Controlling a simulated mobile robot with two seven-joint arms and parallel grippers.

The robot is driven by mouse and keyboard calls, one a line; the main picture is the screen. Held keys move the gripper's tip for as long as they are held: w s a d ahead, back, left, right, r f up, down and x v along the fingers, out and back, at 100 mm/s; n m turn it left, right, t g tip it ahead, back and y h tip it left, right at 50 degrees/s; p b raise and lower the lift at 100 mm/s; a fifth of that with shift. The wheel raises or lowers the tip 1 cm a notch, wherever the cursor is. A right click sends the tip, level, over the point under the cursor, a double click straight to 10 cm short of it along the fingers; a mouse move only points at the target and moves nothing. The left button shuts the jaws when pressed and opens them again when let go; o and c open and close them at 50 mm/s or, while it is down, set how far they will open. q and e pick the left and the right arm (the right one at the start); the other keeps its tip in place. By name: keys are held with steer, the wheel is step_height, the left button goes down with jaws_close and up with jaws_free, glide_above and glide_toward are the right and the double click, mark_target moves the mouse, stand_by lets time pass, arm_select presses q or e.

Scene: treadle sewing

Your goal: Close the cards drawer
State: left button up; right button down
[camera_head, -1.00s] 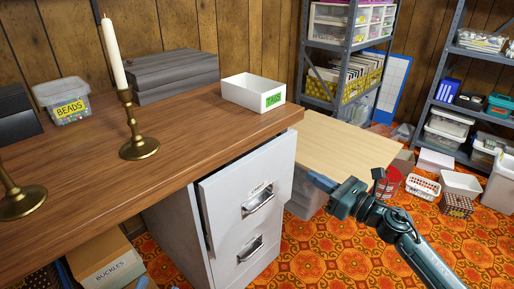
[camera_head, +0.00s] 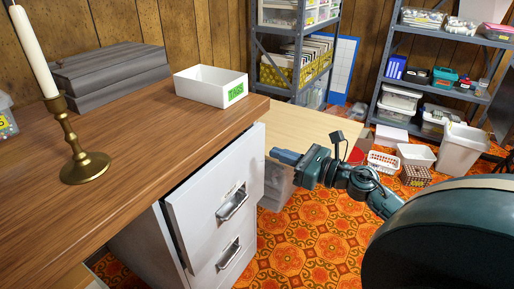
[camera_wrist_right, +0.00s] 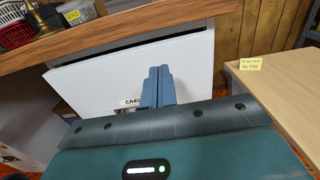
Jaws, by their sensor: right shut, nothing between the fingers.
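The cards drawer (camera_head: 212,192) is the upper drawer of a white cabinet under the wooden tabletop. Its front stands out from the cabinet body, so it is partly open. A metal handle (camera_head: 232,203) is on its front. In the right wrist view the white drawer front (camera_wrist_right: 120,62) carries a label starting "CAR", partly hidden by my fingers, with a dark gap above the panel. My right gripper (camera_head: 276,154) is shut and empty, just right of the drawer front in the head view. Its fingers (camera_wrist_right: 157,88) overlap the panel in the wrist view; contact cannot be told. My left gripper is not in view.
A lower drawer (camera_head: 228,258) looks shut. A white "TAGS" box (camera_head: 205,90), a brass candlestick (camera_head: 80,150) and a grey case (camera_head: 108,78) are on the tabletop (camera_head: 140,135). A light wooden table (camera_head: 300,128) is beyond my gripper. Patterned floor (camera_head: 305,235) is clear before the cabinet.

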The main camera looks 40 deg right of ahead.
mark_target(248, 143)
steer(key=x, duration=0.6)
steer(key=shift+w+a, duration=0.15)
steer(key=shift+w, duration=0.1)
steer(key=shift+w, duration=0.1)
